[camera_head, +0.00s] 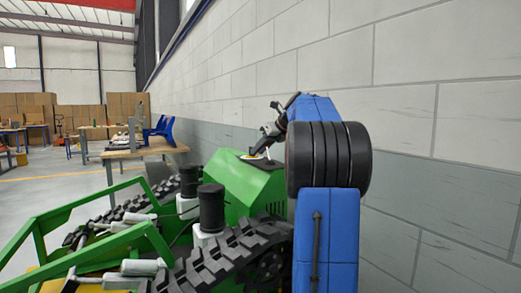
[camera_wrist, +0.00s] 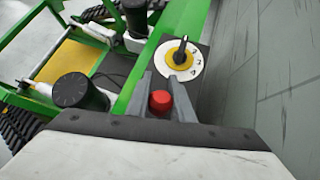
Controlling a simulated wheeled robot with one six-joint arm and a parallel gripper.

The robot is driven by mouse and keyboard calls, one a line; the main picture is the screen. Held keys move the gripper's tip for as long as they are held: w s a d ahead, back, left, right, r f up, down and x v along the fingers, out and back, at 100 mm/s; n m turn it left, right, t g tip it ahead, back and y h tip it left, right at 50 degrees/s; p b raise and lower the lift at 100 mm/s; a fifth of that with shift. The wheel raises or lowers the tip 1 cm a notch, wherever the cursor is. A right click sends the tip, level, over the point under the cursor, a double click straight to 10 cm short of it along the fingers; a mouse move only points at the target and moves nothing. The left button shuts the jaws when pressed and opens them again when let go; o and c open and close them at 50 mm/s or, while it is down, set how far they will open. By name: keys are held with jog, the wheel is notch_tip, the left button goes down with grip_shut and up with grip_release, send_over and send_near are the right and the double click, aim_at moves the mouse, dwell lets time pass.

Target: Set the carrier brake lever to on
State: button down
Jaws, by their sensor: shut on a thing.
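The green tracked carrier (camera_head: 238,184) stands beside the wall, with my blue arm reaching over its hood. My gripper (camera_wrist: 164,92) is shut on a red knob (camera_wrist: 160,102), which sits between its two grey fingers in the wrist view. The knob looks like the end of the brake lever; its shaft and any on/off marks are hidden. Just beyond the fingertips is a white and yellow numbered dial (camera_wrist: 181,60) with a black pointer. In the head view my gripper (camera_head: 262,147) is small and dark above the hood, and the knob cannot be made out.
A grey block wall (camera_head: 430,120) runs close along the right side. Black cylinders (camera_head: 211,208) rise from the carrier left of the hood, with a black track (camera_head: 225,255) below. Open floor lies far left.

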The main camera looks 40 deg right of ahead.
jog(key=c, duration=1.6)
grip_release()
jog(key=shift+f, duration=0.35)
jog(key=shift+o, duration=0.2)
jog(key=shift+r, duration=0.15)
jog(key=shift+s+r, duration=0.35)
jog(key=shift+r, duration=0.05)
jog(key=v, duration=1.6)
